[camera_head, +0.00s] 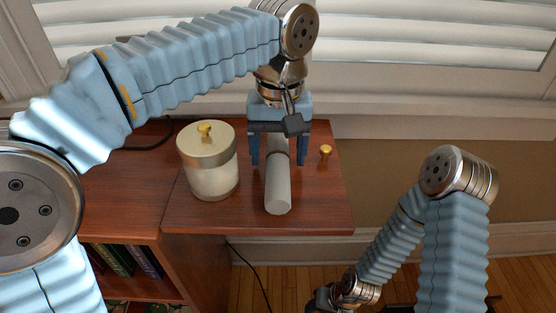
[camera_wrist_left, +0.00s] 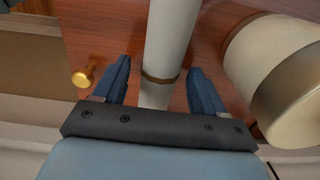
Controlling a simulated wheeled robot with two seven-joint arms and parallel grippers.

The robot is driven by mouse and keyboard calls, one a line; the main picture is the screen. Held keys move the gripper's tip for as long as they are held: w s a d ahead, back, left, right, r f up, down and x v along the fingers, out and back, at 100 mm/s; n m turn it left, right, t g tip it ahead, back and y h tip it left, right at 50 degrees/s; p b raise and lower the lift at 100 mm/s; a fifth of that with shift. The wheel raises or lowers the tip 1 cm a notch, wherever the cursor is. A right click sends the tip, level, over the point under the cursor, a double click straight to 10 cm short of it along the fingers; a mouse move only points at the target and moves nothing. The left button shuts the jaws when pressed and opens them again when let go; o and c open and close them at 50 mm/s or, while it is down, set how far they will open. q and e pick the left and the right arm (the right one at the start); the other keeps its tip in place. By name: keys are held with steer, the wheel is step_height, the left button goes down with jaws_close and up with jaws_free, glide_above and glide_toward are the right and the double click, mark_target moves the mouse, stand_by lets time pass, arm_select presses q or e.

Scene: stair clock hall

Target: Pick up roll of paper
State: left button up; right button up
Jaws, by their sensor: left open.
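The roll of paper (camera_head: 278,188) is a pale tube lying on the wooden cabinet top, one end toward me. In the left wrist view the roll (camera_wrist_left: 168,40) runs between the fingers and shows a thin brown band. My left gripper (camera_head: 278,161) points down over the roll's far part, open, with one finger on each side. In the left wrist view the gripper (camera_wrist_left: 158,68) shows gaps between both fingers and the roll. My right gripper (camera_head: 331,297) is low at the bottom of the head view, away from the roll; its fingers are unclear.
A cream lidded jar (camera_head: 209,168) with a gold knob stands close left of the roll. A small gold knob-like piece (camera_head: 325,151) is to the right. The cabinet top (camera_head: 325,215) ends just right of it. Books (camera_head: 130,260) sit on a shelf below; window blinds are behind.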

arm_select(q)
steer(key=shift+f, duration=0.35)
steer(key=c, duration=1.2)
